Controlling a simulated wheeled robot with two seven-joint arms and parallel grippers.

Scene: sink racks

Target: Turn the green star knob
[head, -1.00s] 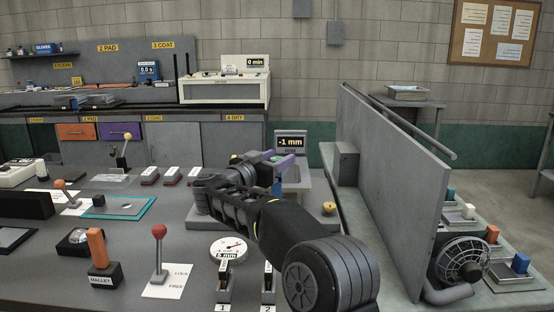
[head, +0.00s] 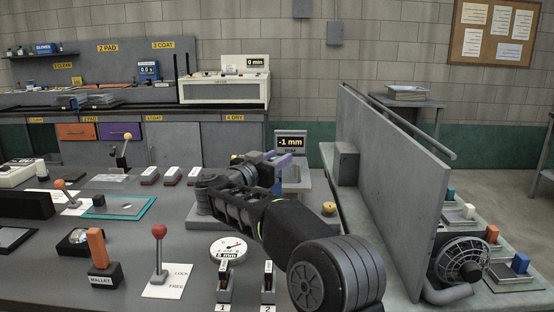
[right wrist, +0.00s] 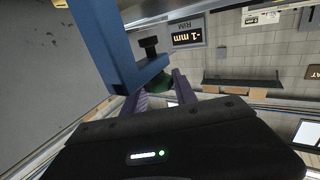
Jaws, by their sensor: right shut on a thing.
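The green star knob (right wrist: 158,84) shows in the right wrist view between the purple fingers of my right gripper (right wrist: 160,90), below a blue bracket (right wrist: 105,45). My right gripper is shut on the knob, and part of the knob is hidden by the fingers. In the head view my right gripper (head: 284,163) reaches over the bench near the display, and its wrist hides the knob there. The RIM display (head: 290,143) reads -1 mm; it also shows upside down in the right wrist view (right wrist: 187,38). My left gripper is not in view.
A round dial gauge (head: 229,248) labelled 8 mm, a red-knobbed lever (head: 159,250) and an orange-handled mallet (head: 97,250) stand in front. A tall grey partition (head: 393,190) rises to the right of my arm. A yellow knob (head: 329,208) sits beside the arm.

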